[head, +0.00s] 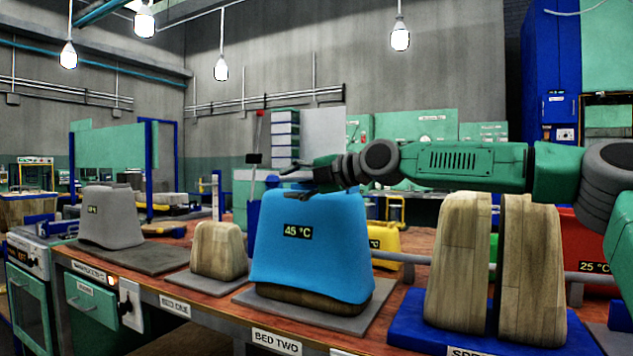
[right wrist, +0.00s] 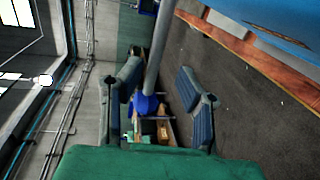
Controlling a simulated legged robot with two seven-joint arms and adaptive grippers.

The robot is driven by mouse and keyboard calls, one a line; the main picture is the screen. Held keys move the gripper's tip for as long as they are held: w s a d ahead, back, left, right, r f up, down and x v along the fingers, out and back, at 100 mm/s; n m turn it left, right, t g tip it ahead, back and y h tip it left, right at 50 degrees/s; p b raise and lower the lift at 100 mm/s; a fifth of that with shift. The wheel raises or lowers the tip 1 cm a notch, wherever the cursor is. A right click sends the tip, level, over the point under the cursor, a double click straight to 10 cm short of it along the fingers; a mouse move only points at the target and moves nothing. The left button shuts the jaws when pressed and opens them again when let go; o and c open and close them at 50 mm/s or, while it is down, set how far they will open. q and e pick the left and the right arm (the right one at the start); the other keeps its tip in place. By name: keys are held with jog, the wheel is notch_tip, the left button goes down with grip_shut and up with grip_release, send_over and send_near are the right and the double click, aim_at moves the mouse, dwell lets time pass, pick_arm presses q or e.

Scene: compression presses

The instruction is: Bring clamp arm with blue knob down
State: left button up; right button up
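The blue knob (right wrist: 146,103) shows in the right wrist view at the end of a grey bar, the clamp arm (right wrist: 158,45). My right gripper (right wrist: 160,100) is open, with one finger on each side of the knob. The knob lies nearer the left finger; I cannot tell whether they touch. In the head view my right arm reaches in from the right, and its gripper (head: 290,180) is above the top left of the blue 45 °C cover (head: 310,250). My left gripper is not in view.
The blue cover sits over a wooden block on bed two. A smaller wooden block (head: 218,250) and a grey cover (head: 110,215) stand to its left. A split wooden form (head: 460,265) stands to its right on a blue base. A red cover (head: 585,245) is behind.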

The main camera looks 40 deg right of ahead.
jog(key=v, duration=1)
jog(key=shift+d+f, duration=0.2)
jog(key=shift+d, duration=0.05)
jog(key=shift+w+d, duration=0.15)
jog(key=shift+f, duration=0.15)
